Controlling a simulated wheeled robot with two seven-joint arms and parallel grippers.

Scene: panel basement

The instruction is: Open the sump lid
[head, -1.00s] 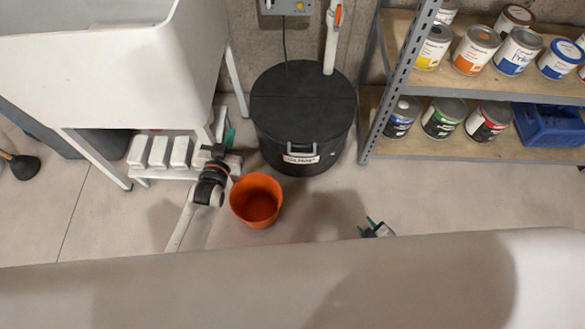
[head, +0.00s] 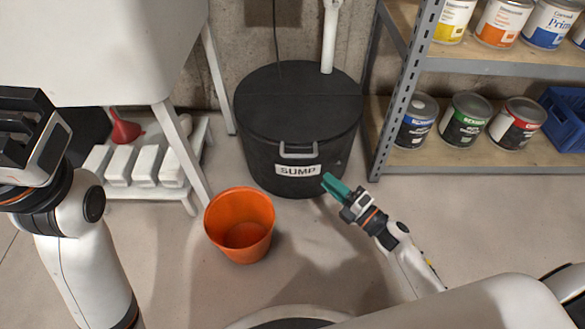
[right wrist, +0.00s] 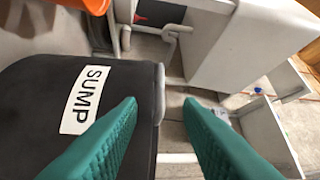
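The sump (head: 292,162) is a black round drum with a SUMP label, standing against the wall in the head view. Its flat black lid (head: 300,100) lies closed on top. A grey handle (head: 298,150) sits at the lid's front edge. My right gripper (head: 328,182) has teal fingers and is just right of and below the label. In the right wrist view the fingers (right wrist: 160,104) are apart with nothing gripped, and the grey handle (right wrist: 159,95) shows beyond, in line with the gap. My left gripper (head: 25,130) is raised at the far left; its fingertips are not clear.
An orange bucket (head: 240,225) stands on the floor left of the sump. A white sink (head: 100,45) with legs is at left. A metal shelf (head: 480,160) with paint cans is at right. A white pipe (head: 330,35) rises behind the lid. Floor before the sump is mostly clear.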

